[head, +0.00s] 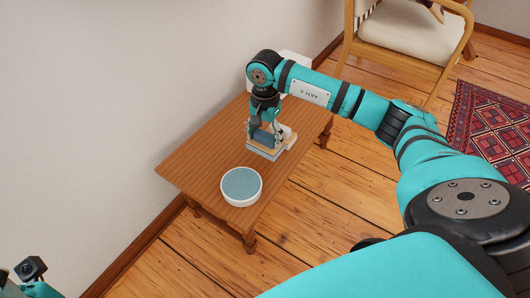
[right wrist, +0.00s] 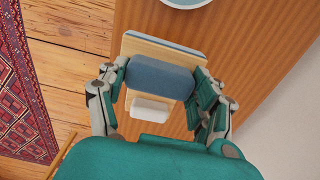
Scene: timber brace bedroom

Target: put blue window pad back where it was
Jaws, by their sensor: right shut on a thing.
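The blue pad (right wrist: 160,79) is a rounded blue block between the two fingers of my right gripper (right wrist: 160,95) in the right wrist view. My right gripper is shut on it. The pad also shows in the head view (head: 263,138), partly hidden by the gripper. It is over or on a pale wooden board (right wrist: 142,47) with a blue-grey layer along its edge; I cannot tell whether they touch. A small white block (right wrist: 150,109) is beside the pad. The fingers of my left gripper are not in view.
The brown wooden table (head: 200,160) stands against the wall. A white bowl with a blue-grey inside (head: 241,185) is near its front end. A cushioned wooden chair (head: 405,35) and a red patterned rug (head: 490,130) are to the right. The table's left part is bare.

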